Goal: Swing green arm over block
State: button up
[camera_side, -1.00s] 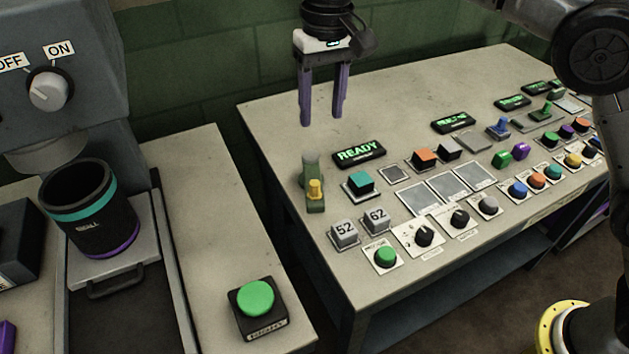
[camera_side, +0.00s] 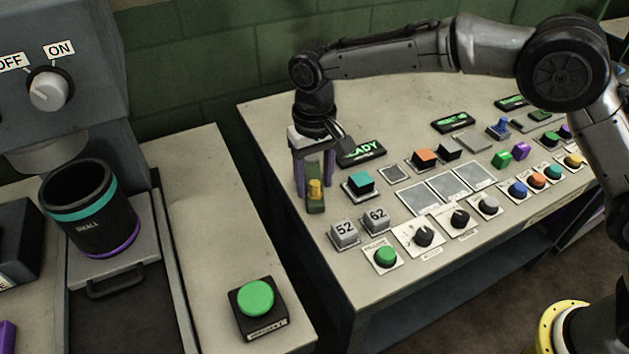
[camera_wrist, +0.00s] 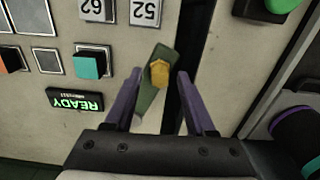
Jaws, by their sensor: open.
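The green arm (camera_side: 315,203) is a short flat bar with a yellow knob (camera_side: 315,189) near the left edge of the table. In the wrist view the green arm (camera_wrist: 152,100) lies lengthwise between my fingers, its knob (camera_wrist: 159,72) near the tips. My gripper (camera_side: 314,183) is open, pointing down over the arm, with one purple finger on each side. The gripper (camera_wrist: 158,78) shows a gap beside the bar; contact cannot be told. A teal block (camera_side: 360,183) sits on a white-edged plate right of the arm; it also shows in the wrist view (camera_wrist: 88,66).
A READY display (camera_side: 366,152) is behind the teal block, partly covered by my gripper. Several buttons and knobs fill the table's right. A dark gap (camera_wrist: 187,95) runs beside the table edge.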

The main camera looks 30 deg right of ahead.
jog(key=shift+f, duration=0.45)
grip_shut()
dwell(1.2)
